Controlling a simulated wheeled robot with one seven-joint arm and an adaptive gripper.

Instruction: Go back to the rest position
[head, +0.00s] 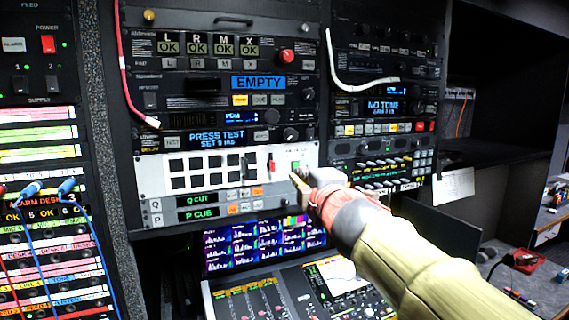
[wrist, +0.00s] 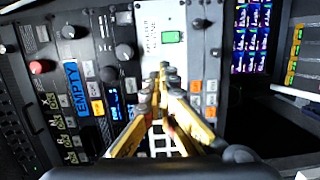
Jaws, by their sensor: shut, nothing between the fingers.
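My gripper (head: 298,180) is shut and empty, reaching in from the lower right with its tips in front of the white button panel (head: 225,162). In the wrist view the two yellow fingers meet at the tips (wrist: 163,70), a little short of a lit green button (wrist: 172,37). The same green button (head: 297,166) shows just above the fingertips in the head view. I cannot tell whether the tips touch the panel. My gripper hides part of the panel.
Equipment racks fill the front, with an EMPTY display (head: 258,82) and a NO TONE display (head: 388,108). Below are a lit screen (head: 250,244) and a mixing desk (head: 262,300). Blue cables (head: 40,225) hang at left. A dark shelf opening (head: 490,150) lies to the right.

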